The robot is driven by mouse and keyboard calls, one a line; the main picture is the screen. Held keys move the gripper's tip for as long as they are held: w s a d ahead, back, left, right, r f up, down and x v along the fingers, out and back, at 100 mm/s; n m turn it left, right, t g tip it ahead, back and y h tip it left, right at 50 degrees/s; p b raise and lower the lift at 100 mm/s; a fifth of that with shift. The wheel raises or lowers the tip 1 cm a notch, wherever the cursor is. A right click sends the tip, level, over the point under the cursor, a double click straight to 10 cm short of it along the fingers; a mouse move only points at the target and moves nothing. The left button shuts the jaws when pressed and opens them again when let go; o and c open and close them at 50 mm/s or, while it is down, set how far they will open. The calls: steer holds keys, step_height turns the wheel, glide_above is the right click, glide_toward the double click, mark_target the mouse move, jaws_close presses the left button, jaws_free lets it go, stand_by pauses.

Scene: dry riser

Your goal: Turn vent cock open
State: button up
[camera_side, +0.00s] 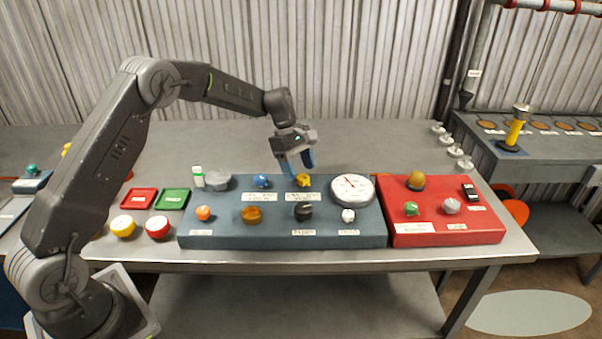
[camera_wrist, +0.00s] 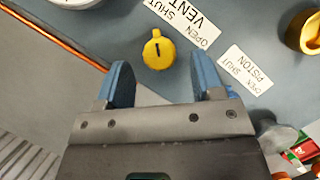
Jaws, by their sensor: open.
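The vent cock is a small yellow knob (camera_wrist: 158,51) with a short black line on top and a small nub at one edge. In the wrist view the line runs nearly upright in the picture. A white label (camera_wrist: 190,20) beside it reads VENT, with OPEN and SHUT. In the side view the knob (camera_side: 303,180) sits at the back of the blue-grey panel (camera_side: 330,236). My gripper (camera_side: 300,160) is open and empty, pointing down above the knob. In the wrist view the knob lies just beyond the blue fingertips (camera_wrist: 162,76), apart from both.
A white dial gauge (camera_side: 352,189) stands right of the yellow knob. A blue knob (camera_side: 262,181) is to its left, an amber knob (camera_side: 252,215) and a dark knob (camera_side: 303,211) in front. A red panel (camera_side: 446,231) adjoins on the right. The table behind is clear.

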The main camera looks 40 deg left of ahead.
steer(key=shift+x, duration=1.05)
steer(key=c, duration=0.9)
